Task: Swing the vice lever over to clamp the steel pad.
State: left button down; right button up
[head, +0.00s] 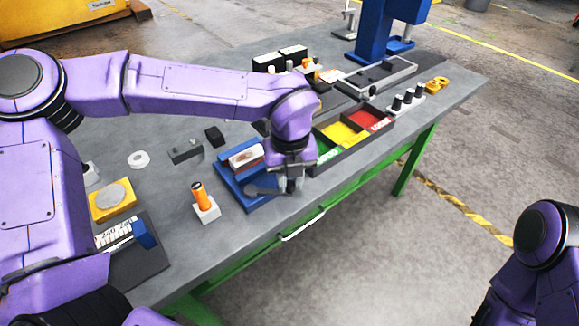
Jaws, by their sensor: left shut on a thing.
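The blue vice (226,181) sits near the front edge of the grey bench. A pale block with a brownish face, which looks like the steel pad (246,158), lies between its jaws. The dark grey vice lever (262,190) lies low along the front of the vice, its round end at the left and its other end at my left gripper. My left gripper (290,188) points down at the vice's right side and is shut on the lever; its fingertips partly hide that end. Whether the jaws press on the pad cannot be told. My right arm shows at lower right, its gripper out of view.
An orange-handled tool in a white block (206,212) stands left of the vice. A tray with green, yellow and red compartments (330,152) lies close to the right. A blue machine stand (375,35) rises at the back.

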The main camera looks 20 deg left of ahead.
pick_arm(q)
jog(key=shift+s+d+r+m+p, duration=0.15)
jog(key=shift+s+m+p, duration=0.6)
jog(key=shift+m, duration=0.25)
jog(key=s+m+p, duration=0.2)
jog(key=shift+m, duration=0.3)
jog(key=shift+s+a+f+m+p, duration=0.1)
jog(key=shift+s+a+m+p, duration=0.1)
jog(key=shift+s+m+p, duration=0.55)
jog(key=shift+s+a+f+m+p, duration=0.15)
jog(key=shift+s+m+p, duration=0.4)
jog(key=shift+m+p, duration=0.35)
jog(key=c, duration=0.9)
grip_release()
jog(key=shift+c, duration=0.2)
jog(key=shift+r, duration=0.15)
notch_tip(320, 180, up, 10)
jog(key=b, duration=0.1)
jog(key=shift+r, duration=0.15)
